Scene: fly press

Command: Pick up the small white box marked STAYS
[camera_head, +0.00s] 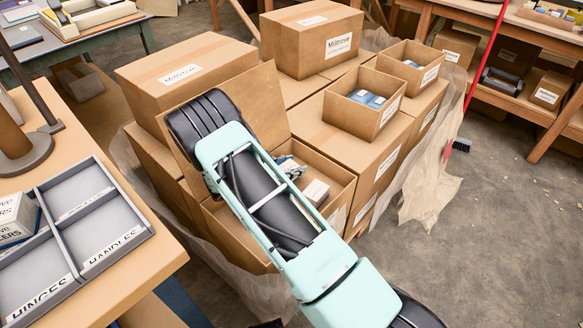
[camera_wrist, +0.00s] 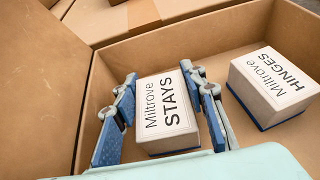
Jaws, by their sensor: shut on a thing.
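The small white box marked Miltrove STAYS (camera_wrist: 166,107) sits inside an open cardboard carton (camera_wrist: 170,50), seen in the wrist view. It has a blue base edge. My gripper (camera_wrist: 168,92) is shut on it, with one blue-padded finger against its left side and the other against its right. I cannot tell whether the box touches the carton floor. In the head view my arm covers much of the open carton (camera_head: 338,192), and part of my gripper (camera_head: 288,168) shows inside it; the STAYS box is not clearly visible there.
A white box marked HINGES (camera_wrist: 274,84) stands right of my gripper in the same carton; it also shows in the head view (camera_head: 316,191). Closed and open cartons (camera_head: 325,38) surround it. A divided grey tray (camera_head: 85,215) labelled HINGES and HANDLES lies on the left table.

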